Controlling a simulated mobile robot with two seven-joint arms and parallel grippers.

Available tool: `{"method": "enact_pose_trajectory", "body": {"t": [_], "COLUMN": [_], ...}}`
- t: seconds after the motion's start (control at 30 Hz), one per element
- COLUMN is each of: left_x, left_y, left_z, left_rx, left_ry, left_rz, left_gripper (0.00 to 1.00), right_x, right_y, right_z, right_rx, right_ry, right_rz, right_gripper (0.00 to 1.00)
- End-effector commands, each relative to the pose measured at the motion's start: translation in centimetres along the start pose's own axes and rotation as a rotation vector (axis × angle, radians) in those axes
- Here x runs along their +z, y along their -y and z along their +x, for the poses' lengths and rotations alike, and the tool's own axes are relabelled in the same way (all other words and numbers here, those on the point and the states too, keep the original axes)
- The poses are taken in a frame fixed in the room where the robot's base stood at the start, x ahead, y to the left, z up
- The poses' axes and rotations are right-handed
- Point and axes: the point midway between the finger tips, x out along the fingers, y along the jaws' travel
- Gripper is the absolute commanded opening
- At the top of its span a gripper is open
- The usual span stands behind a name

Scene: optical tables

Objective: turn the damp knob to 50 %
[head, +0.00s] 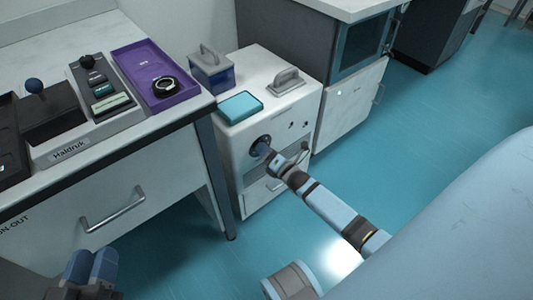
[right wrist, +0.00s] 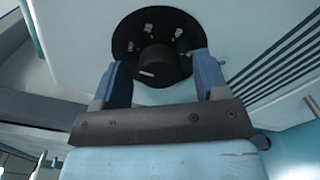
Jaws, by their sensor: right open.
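The damp knob (right wrist: 158,62) is a black round knob with a pale mark, on a black dial disc with several white markings, seen in the right wrist view. The disc (head: 259,143) also shows in the head view on the front of a white cabinet unit, where my gripper hides most of the knob. My right gripper (right wrist: 160,66) is open, with one blue finger on each side of the knob. Whether the fingers touch it I cannot tell. The markings are too small to read. My left gripper (head: 91,266) is low at the left, away from the knob; its opening is unclear.
On the white unit (head: 306,103) lie a teal box (head: 240,106), a blue container with a handled lid (head: 212,70) and a grey handled block (head: 286,80). A bench at left carries a purple tray (head: 181,95) and a joystick panel (head: 45,112). Teal floor (head: 430,125) is open at right.

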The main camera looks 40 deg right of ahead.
Motion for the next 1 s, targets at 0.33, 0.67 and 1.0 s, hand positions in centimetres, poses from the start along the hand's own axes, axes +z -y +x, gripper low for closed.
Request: {"method": "enact_pose_trajectory", "body": {"t": [0.33, 0.67, 1.0], "left_x": [0.1, 0.1, -1.3], "left_y": [0.0, 0.0, -0.1], "left_z": [0.0, 0.0, 0.0], "left_rx": [0.001, 0.001, -0.002], "left_ry": [0.006, 0.005, -0.028], "left_rz": [0.000, 0.000, 0.005], "left_gripper": [0.39, 0.39, 0.39], "right_x": [0.0, 0.0, 0.1], "right_y": [-0.1, -0.1, -0.2], "right_z": [0.3, 0.3, 0.3], "right_rx": [0.000, 0.000, 0.000], "right_ry": [0.000, 0.000, 0.000], "right_rz": [0.000, 0.002, 0.107], "right_gripper": [0.60, 0.18, 0.18]}}
